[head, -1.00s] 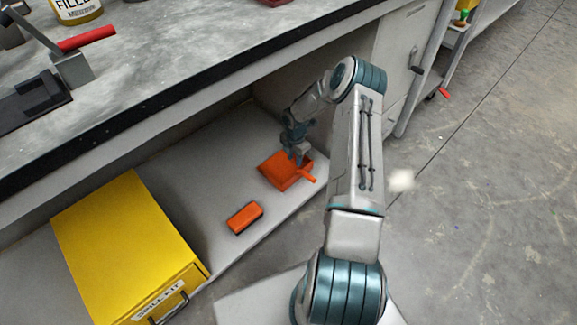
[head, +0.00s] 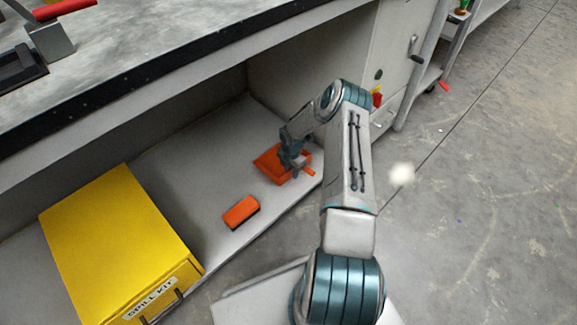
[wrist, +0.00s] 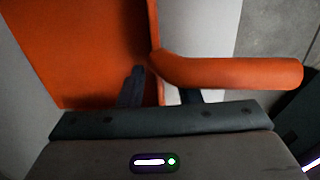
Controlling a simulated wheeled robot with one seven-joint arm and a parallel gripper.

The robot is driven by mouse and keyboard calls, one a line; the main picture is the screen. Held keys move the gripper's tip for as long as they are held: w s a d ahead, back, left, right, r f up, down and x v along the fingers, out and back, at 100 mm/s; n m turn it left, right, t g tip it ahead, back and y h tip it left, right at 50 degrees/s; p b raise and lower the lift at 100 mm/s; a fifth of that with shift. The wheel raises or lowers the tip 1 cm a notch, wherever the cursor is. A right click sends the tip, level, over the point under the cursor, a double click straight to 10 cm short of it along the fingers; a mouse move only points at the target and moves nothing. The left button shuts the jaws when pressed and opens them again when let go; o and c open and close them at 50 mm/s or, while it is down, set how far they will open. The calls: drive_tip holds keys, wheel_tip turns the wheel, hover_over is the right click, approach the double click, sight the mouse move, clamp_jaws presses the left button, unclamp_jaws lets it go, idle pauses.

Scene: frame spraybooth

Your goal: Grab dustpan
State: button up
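The orange dustpan (head: 267,163) lies on the low shelf under the bench, its short handle (head: 308,172) pointing toward the shelf's front edge. My gripper (head: 296,168) is down at the dustpan, by the root of the handle. In the wrist view the pan (wrist: 80,45) fills the left and the handle (wrist: 235,72) runs right. My gripper's dark fingers (wrist: 162,92) are apart, one over the pan and one by the handle, with the pan's rear wall between them. The handle hides part of the right finger. Contact cannot be made out.
An orange block-shaped item with a dark underside (head: 241,211) lies on the shelf (head: 190,185) left of the dustpan. A yellow spill kit box (head: 115,235) stands further left. The bench top (head: 190,65) overhangs the shelf. Open floor (head: 490,200) lies to the right.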

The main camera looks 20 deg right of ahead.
drive_tip(key=shift+r, duration=0.1)
clamp_jaws()
drive_tip(key=shift+r, duration=0.1)
